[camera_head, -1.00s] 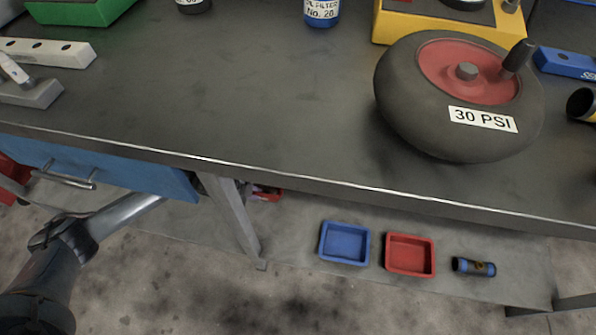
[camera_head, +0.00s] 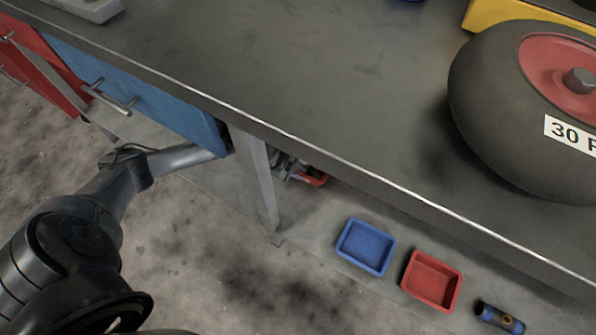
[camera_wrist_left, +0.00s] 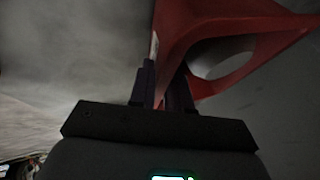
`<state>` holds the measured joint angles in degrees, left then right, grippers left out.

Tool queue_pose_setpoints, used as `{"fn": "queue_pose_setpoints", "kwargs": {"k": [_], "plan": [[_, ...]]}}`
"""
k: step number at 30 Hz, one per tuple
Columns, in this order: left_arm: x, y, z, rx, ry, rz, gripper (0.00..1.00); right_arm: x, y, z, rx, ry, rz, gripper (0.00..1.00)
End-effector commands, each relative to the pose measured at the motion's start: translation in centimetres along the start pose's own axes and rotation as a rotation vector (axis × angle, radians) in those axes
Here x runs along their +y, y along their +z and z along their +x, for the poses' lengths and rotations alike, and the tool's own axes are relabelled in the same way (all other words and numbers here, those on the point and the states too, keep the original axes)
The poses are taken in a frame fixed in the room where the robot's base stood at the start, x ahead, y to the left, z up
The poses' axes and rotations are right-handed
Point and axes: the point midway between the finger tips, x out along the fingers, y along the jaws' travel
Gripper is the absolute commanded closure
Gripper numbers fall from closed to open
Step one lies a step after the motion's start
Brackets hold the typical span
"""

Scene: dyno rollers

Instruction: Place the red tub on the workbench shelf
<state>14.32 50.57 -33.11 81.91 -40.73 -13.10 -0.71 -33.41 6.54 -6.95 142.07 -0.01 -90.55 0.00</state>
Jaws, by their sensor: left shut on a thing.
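My left gripper (camera_head: 287,168) is under the workbench top, just right of the metal leg. It is shut on a red thing, which I take for the red tub (camera_head: 313,178); only a small part shows below the bench edge. The grey workbench shelf (camera_head: 310,218) runs below. I cannot tell whether the tub touches it. My right gripper is out of view.
On the shelf to the right are a blue tray (camera_head: 366,247), a red tray (camera_head: 431,280) and a small dark-and-blue cylinder (camera_head: 499,318). The bench's front edge overhangs the shelf. A blue drawer (camera_head: 150,95) is above my left forearm. A wheel (camera_head: 490,110) sits on top.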

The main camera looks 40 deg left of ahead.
Motion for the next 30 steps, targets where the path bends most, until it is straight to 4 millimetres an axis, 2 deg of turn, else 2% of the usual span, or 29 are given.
{"fn": "queue_pose_setpoints", "kwargs": {"k": [8, 9, 13, 25, 30], "plan": [[-0.1, 0.0, 0.1, 0.002, -0.004, -0.001, 1.0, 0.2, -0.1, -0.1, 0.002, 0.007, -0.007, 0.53], [0.1, 0.1, 0.2, 0.0, 0.0, -0.001, 0.76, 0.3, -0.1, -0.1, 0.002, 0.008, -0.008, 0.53], [0.1, 0.1, 0.2, 0.0, 0.0, -0.001, 0.57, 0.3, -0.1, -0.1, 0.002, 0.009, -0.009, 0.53], [0.0, 0.0, -0.1, 0.0, 0.0, 0.001, 0.57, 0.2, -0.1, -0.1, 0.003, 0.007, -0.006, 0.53], [-0.3, -0.3, -0.9, 0.0, 0.001, 0.0, 0.57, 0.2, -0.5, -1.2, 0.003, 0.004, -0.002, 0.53]]}}
